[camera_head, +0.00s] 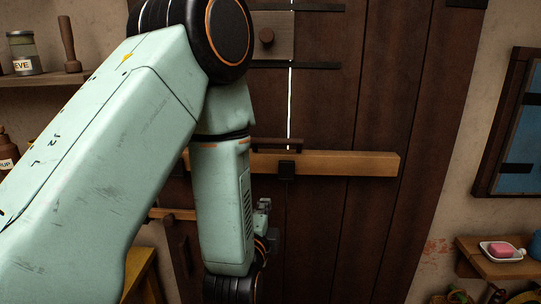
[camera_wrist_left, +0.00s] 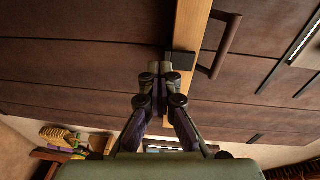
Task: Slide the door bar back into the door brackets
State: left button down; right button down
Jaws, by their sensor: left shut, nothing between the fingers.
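The door bar (camera_head: 345,163) is a pale wooden beam lying level across the dark plank door (camera_head: 330,220). Its right end shows; my left arm hides much of its left part. A dark bracket (camera_head: 287,170) sits around or against the bar near the door's bright middle gap. In the left wrist view the bar (camera_wrist_left: 192,30) passes by a black bracket (camera_wrist_left: 180,62). My left gripper (camera_head: 264,206) is below the bar. In the left wrist view its fingertips (camera_wrist_left: 160,67) are together, empty, close to the bracket; I cannot tell if they touch. My right gripper is out of view.
A dark handle (camera_head: 278,142) sits just above the bar. A shelf (camera_head: 50,78) with a jar is at upper left. A small ledge (camera_head: 500,265) with a soap dish is at right, below a blue-paned window (camera_head: 523,130). The door's lower right is clear.

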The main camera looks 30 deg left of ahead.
aim_at(266, 165)
pick_arm(q)
jog(key=shift+m+t+y, duration=0.3)
jog(key=shift+t, duration=0.1)
jog(key=w+a+r, duration=0.1)
jog(key=w, duration=0.1)
jog(key=w+a+r+p, duration=0.1)
jog(key=w, duration=0.2)
jog(key=w+a+r, duration=0.1)
jog(key=w+a, duration=0.1)
jog(key=w, duration=0.1)
jog(key=shift+w+r+p, duration=0.1)
jog(key=shift+r+p, duration=0.05)
jog(key=shift+p, duration=0.15)
jog(key=shift+w+a, duration=0.1)
jog(key=shift+w, duration=0.35)
jog(key=shift+a, duration=0.4)
jog(key=shift+d, duration=0.1)
jog(key=shift+w+p, duration=0.1)
jog(key=shift+p, duration=0.2)
jog(key=shift+w+a+r+p, duration=0.15)
jog(key=shift+w+a+p, duration=0.05)
jog(key=shift+a+p, duration=0.35)
jog(key=shift+s+a+r, duration=0.1)
jog(key=shift+s+a, duration=0.05)
jog(key=shift+a, duration=0.15)
